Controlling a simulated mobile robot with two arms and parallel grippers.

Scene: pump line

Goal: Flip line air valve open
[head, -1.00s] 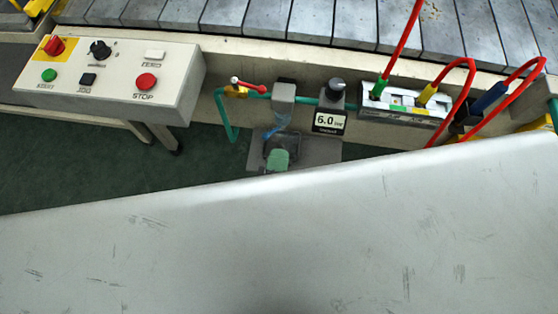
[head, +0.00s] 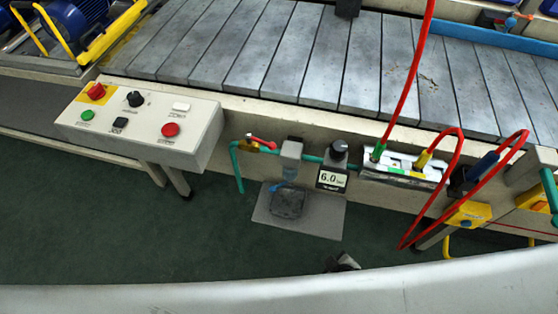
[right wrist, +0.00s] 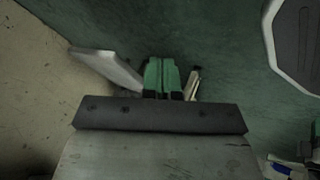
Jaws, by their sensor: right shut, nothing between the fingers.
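The line air valve (head: 250,147) is a small brass-yellow body on a green pipe, left of the filter unit. Its red lever (head: 264,140) has a pale end at the left and lies roughly along the pipe, slightly tilted. My right gripper (right wrist: 162,78) shows green fingers in the right wrist view, shut and empty, over dark green floor. I cannot identify the valve in that view. In the head view the right gripper is not clearly visible; only a small dark piece pokes above the grey surface. My left gripper is not in view.
A control box (head: 140,125) with a red STOP button stands left of the valve. The filter unit (head: 291,150), regulator with a 6.0 gauge (head: 332,179) and manifold (head: 400,168) with red hoses sit to the right. A slatted conveyor (head: 290,60) runs behind.

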